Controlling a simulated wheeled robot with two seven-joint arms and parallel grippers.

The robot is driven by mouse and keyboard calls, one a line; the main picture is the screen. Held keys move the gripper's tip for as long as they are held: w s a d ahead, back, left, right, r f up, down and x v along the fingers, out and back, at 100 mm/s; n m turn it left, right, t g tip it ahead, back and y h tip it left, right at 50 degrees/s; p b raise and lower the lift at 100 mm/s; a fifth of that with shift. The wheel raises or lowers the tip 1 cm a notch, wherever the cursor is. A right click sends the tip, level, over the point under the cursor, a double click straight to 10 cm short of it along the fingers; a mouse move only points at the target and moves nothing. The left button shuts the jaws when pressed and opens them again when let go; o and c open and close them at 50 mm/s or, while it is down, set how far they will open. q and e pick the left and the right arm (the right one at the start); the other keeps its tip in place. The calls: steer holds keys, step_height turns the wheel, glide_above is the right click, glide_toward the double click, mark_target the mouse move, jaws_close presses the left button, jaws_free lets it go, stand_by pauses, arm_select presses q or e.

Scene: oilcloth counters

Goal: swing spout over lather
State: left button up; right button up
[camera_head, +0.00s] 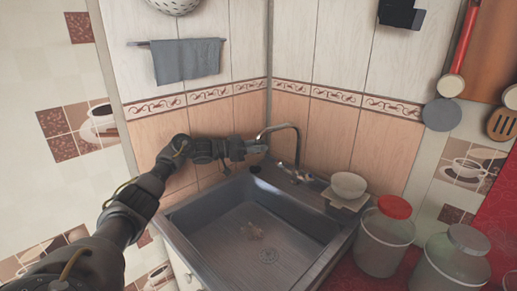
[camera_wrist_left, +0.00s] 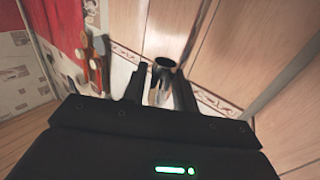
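The metal spout (camera_head: 284,126) rises from the back rim of the sink and arches left, its end beside my left gripper (camera_head: 259,147). In the left wrist view the dark round spout end (camera_wrist_left: 165,63) shows between the two fingers of the left gripper (camera_wrist_left: 157,88). The fingers are apart, with a gap on the left side of the spout; contact on the right side is unclear. A small pale brownish patch, perhaps the lather (camera_head: 254,231), lies on the sink floor, in front of the spout. My right gripper is not in view.
The grey sink (camera_head: 205,240) fills the corner, with a drain (camera_head: 268,256) in its floor. A white bowl (camera_head: 348,185) stands right of the faucet. A red-lidded jar (camera_head: 384,240) and a grey-lidded jar (camera_head: 452,262) stand farther right. Tiled walls close off the back.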

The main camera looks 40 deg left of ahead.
mark_target(258, 141)
arm_select(q)
steer(key=shift+o, duration=1)
steer(key=shift+d, duration=0.1)
steer(key=shift+f, duration=0.15)
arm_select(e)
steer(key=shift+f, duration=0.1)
arm_select(q)
steer(key=r, duration=0.1)
steer(key=r+b, duration=0.1)
steer(key=r, duration=0.1)
steer(key=shift+s+d+r, duration=0.15)
steer(key=shift+s+r, duration=0.05)
steer(key=shift+r, duration=0.1)
steer(key=s+d+r+b, duration=0.3)
steer(key=s+d+r, duration=0.4)
steer(key=s+r, duration=0.2)
steer(key=shift+s+d+r+b, duration=0.2)
steer(key=shift+s+b, duration=0.1)
steer(key=shift+s, duration=0.9)
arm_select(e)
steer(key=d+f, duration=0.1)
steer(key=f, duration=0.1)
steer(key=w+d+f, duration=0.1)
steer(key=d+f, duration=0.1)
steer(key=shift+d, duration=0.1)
